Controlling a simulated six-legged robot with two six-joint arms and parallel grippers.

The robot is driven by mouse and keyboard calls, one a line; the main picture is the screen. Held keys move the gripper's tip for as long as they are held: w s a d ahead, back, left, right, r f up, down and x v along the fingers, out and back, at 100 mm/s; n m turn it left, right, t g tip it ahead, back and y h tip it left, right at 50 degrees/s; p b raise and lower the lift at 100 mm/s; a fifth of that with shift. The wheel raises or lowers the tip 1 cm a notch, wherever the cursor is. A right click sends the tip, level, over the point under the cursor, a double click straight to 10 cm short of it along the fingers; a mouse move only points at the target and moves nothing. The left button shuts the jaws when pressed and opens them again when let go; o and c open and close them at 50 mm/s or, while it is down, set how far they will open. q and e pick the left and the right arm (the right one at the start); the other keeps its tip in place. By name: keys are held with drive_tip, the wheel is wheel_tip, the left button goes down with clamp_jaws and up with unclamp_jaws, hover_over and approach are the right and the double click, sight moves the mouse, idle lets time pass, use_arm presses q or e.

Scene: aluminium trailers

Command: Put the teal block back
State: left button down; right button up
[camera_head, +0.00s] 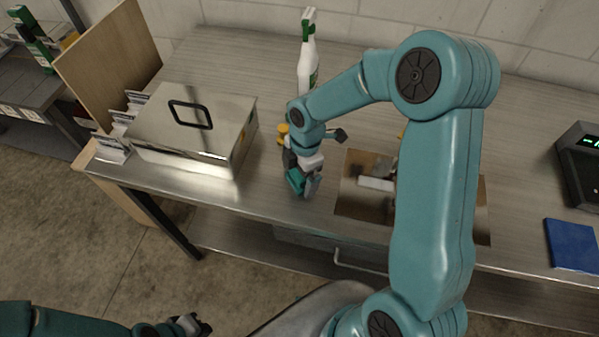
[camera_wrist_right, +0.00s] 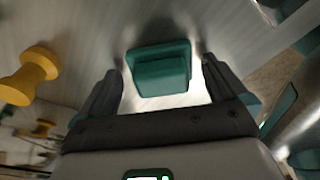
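The teal block (camera_wrist_right: 162,72) sits between the two fingers of my right gripper (camera_wrist_right: 163,75) in the right wrist view, above the metal surface. A narrow gap shows on each side of the block, so the fingers are open around it. In the head view my right gripper (camera_head: 304,182) points down near the front edge of the workbench, and the teal block (camera_head: 295,181) is partly hidden by it. My left gripper (camera_head: 190,325) is low at the bottom left, off the bench, and its fingers are too small to read.
A metal lidded box (camera_head: 190,125) stands left on the bench (camera_head: 240,60). A brown-framed recess or panel (camera_head: 358,208) lies right of my right gripper. Yellow spool-like pieces (camera_wrist_right: 28,76) are close by. A spray bottle (camera_head: 307,65) stands behind; a blue pad (camera_head: 572,246) lies far right.

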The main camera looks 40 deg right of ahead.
drive_tip(key=shift+s+r, duration=0.1)
drive_tip(key=shift+s, duration=0.05)
drive_tip(key=shift+r, duration=0.5)
wheel_tip(320, 180, up, 11)
drive_tip(key=d, duration=0.1)
drive_tip(key=shift+d+r, duration=0.15)
drive_tip(key=shift+d, duration=0.05)
drive_tip(key=shift+s, duration=0.1)
